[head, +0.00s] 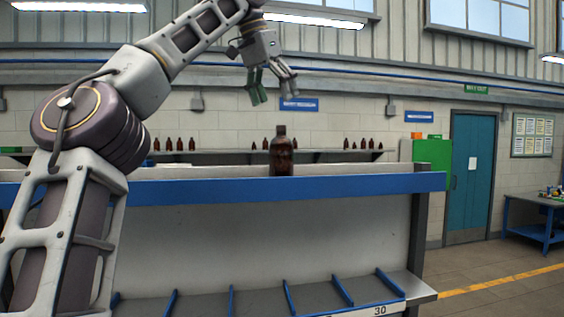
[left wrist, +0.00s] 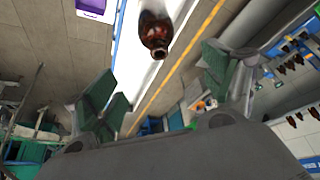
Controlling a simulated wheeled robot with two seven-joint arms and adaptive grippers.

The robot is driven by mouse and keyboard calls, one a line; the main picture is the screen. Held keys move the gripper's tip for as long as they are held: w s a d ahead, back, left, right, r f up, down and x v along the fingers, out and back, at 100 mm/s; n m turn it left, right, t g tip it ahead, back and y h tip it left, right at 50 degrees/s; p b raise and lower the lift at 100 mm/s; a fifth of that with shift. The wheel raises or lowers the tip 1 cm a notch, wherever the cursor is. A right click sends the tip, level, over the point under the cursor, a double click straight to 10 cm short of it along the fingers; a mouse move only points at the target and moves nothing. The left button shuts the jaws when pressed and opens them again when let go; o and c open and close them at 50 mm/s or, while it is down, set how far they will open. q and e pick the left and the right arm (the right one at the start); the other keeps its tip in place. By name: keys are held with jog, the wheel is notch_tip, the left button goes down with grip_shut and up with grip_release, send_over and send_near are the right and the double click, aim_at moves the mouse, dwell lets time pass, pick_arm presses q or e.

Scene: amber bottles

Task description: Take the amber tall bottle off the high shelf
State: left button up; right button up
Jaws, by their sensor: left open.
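The amber tall bottle (head: 281,155) stands upright on the top of the high shelf (head: 300,184), whose front edge is blue. My left gripper (head: 272,97) is open and empty in the air above the bottle and slightly to its left, pointing down, with clear space between its fingers and the bottle top. In the left wrist view the bottle (left wrist: 155,30) shows at the top of the picture, beyond and between the open green-padded fingers of the left gripper (left wrist: 165,95). Its neck points towards the camera. My right gripper is in neither view.
Several small dark bottles (head: 180,144) stand on a wall shelf (head: 225,157) behind. Below the high shelf is a lower deck with blue dividers (head: 231,300). A green cabinet (head: 432,165) and a blue bench (head: 540,205) are at the right. The high shelf top beside the bottle looks clear.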

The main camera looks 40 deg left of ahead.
aim_at(280, 129)
pick_arm(q)
jog(key=shift+s+f, duration=0.15)
jog(key=shift+s, duration=0.1)
dwell(0.3)
jog(key=shift+x, duration=4.35)
jog(key=shift+s, duration=0.15)
jog(key=shift+x, duration=2.6)
jog(key=shift+s, duration=0.1)
jog(key=shift+c, duration=0.4)
jog(key=c, duration=1.2)
